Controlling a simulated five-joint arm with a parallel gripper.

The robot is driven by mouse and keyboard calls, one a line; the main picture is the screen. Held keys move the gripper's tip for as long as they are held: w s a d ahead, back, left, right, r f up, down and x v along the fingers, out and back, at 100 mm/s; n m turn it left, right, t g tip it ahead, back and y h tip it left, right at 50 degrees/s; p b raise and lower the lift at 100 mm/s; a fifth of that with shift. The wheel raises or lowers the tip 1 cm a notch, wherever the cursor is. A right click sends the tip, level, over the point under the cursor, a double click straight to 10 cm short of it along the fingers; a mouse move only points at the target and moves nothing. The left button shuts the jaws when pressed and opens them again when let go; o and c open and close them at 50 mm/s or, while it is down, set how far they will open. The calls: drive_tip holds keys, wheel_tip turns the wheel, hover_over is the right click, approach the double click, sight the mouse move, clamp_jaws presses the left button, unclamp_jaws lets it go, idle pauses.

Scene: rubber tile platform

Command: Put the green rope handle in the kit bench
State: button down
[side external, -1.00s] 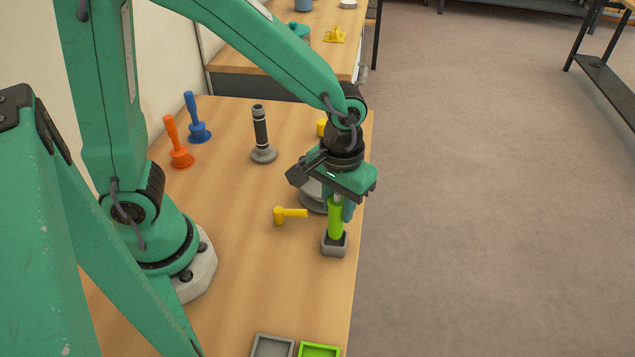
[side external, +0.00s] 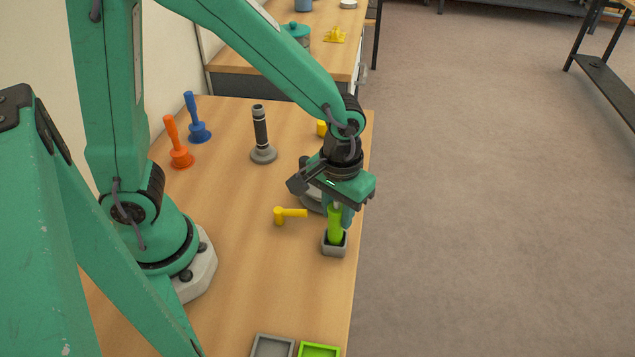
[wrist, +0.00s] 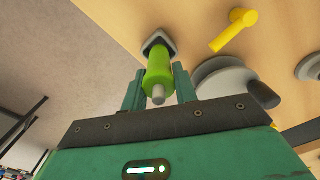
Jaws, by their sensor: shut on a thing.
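The green rope handle (side external: 335,226) is a bright green cylinder with a thin pale upper end. It stands nearly upright at the table's right edge, its lower end inside the opening of a small grey square holder (side external: 334,249). How deep it sits is hidden. In the wrist view the handle (wrist: 159,68) shows between my two fingers, with the holder (wrist: 155,40) at its far end. My gripper (side external: 340,214) is shut on the handle from above; it also shows in the wrist view (wrist: 158,88). No part is marked as the kit bench; the wooden table (side external: 230,240) carries the holder.
A yellow hammer-shaped piece (side external: 290,214) lies left of the holder. A grey round piece (side external: 311,197) is partly behind my gripper. A black-handled stand (side external: 262,135), orange (side external: 178,143) and blue (side external: 196,120) plungers stand farther back. Grey (side external: 272,346) and green (side external: 319,350) trays are in front.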

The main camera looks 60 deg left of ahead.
drive_tip(key=shift+f, duration=0.7)
drive_tip(key=c, duration=1)
unclamp_jaws()
drive_tip(key=shift+r, duration=3.9)
drive_tip(key=shift+s+a+r+m+t, duration=0.5)
drive_tip(key=shift+s+a+r+t, duration=0.55)
drive_tip(key=shift+a+r, duration=0.9)
drive_tip(key=shift+s+a+r+m+t, duration=0.65)
drive_tip(key=shift+s+a+r, duration=0.75)
drive_tip(key=shift+a, duration=1.1)
drive_tip(key=shift+s+a+r+m+t, duration=0.35)
drive_tip(key=shift+s+a+r+t, duration=0.75)
drive_tip(key=shift+a+r, duration=0.9)
